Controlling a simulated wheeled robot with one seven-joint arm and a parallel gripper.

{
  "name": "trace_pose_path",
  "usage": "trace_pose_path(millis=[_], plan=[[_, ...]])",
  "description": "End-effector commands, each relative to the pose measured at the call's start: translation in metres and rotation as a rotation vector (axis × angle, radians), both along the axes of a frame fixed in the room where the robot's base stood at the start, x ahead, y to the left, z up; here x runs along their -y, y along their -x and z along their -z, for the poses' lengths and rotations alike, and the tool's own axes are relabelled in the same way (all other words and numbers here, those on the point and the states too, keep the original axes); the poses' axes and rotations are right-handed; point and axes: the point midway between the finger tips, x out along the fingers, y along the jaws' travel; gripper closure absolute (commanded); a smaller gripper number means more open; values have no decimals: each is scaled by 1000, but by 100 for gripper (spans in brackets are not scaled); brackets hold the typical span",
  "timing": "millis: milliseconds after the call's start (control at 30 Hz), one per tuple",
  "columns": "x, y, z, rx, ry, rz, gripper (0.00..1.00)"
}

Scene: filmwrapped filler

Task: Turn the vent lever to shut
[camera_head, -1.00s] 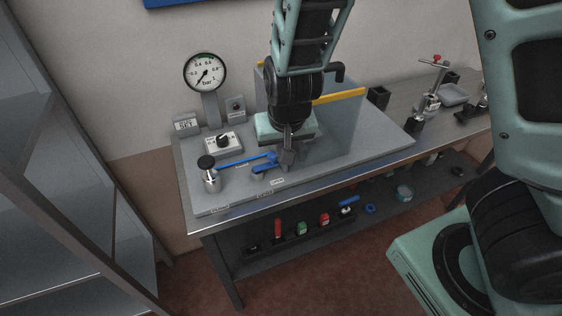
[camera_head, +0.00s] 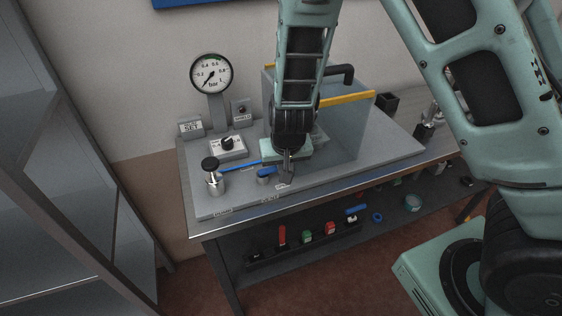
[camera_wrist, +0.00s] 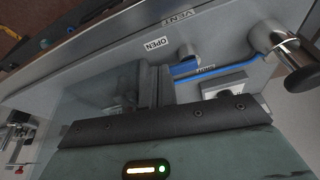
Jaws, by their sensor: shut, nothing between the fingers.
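The vent lever (camera_head: 266,172) is a short blue handle on a grey post, on the front part of the grey panel (camera_head: 225,205). In the wrist view the blue lever (camera_wrist: 184,69) sits by the grey post, with the OPEN label (camera_wrist: 157,43) to its left and the SHUT label (camera_wrist: 206,70) to its right. My gripper (camera_head: 286,178) is shut and empty, pointing down just right of the lever. In the wrist view the closed fingers (camera_wrist: 160,84) are close beside the lever's left end; I cannot tell whether they touch.
A silver cylinder with a black knob (camera_head: 211,165) stands left of the lever, with a blue line (camera_head: 240,165) running from it. A gauge (camera_head: 211,74) and a dial box (camera_head: 228,146) are behind. A clear-walled box with a yellow edge (camera_head: 348,99) stands close on the right.

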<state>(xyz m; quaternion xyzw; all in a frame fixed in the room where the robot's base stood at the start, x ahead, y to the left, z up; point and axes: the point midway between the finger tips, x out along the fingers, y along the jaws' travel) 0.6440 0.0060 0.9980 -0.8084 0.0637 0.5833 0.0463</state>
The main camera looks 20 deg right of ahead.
Motion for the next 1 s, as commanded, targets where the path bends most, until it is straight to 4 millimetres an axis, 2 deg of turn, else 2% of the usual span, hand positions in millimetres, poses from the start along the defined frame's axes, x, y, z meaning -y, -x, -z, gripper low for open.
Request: trace_pose_path(millis=[100,233,1000], plan=[[2,-13,0,-2,1,0,100],[3,-20,2,-3,0,0,100],[7,-27,2,-2,0,-1,100]])
